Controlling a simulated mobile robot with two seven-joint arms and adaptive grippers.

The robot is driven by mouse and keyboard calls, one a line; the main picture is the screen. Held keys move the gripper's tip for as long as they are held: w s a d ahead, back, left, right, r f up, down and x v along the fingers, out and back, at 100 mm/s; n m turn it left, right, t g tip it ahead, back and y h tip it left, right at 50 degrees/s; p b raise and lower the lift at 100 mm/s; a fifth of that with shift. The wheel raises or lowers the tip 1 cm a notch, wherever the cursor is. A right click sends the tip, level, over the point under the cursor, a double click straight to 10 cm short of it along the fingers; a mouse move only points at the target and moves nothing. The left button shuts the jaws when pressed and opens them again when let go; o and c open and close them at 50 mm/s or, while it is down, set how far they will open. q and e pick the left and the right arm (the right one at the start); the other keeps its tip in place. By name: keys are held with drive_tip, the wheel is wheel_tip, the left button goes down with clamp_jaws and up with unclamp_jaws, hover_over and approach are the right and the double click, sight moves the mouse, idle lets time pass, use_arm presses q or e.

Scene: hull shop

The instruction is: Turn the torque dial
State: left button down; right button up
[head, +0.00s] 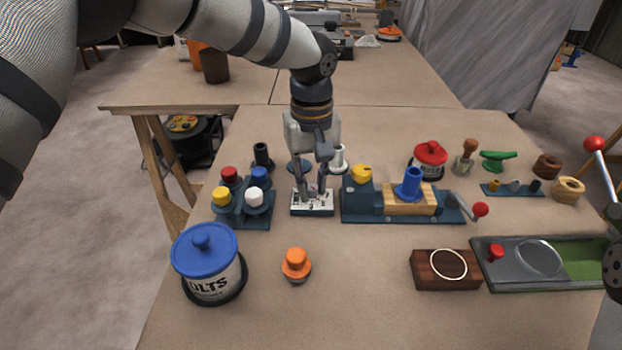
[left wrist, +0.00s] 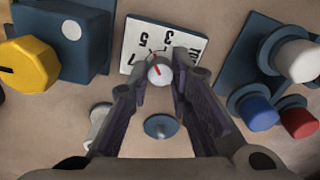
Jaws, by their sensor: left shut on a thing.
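The torque dial's white plate (head: 312,209) sits on the bench below my left gripper (head: 311,190). In the left wrist view the plate (left wrist: 190,43) shows the numerals 3, 5 and 7 upside down, with part of a word. A small pale knob (left wrist: 160,73) with a red mark lies between my left fingertips (left wrist: 158,84). A thin red line shows on the plate beside it, between the 3 and the 5. My left gripper is shut on the knob, pointing down. The fingers hide most of the knob in the head view. My right gripper is not in view.
A block with coloured knobs (head: 231,215) stands close on the left, and a blue fixture with a wooden block (head: 405,201) close on the right. A blue-lidded tub (head: 207,265) and an orange knob (head: 296,264) stand in front. The front middle is clear.

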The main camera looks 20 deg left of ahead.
sight(312, 186)
use_arm(q)
drive_tip(key=m, duration=0.3)
drive_tip(key=shift+p, duration=0.3)
drive_tip(key=shift+m, duration=2.1)
drive_tip(key=c, duration=1.4)
unclamp_jaws()
drive_tip(key=shift+c, duration=0.2)
wheel_tip(312, 186, up, 12)
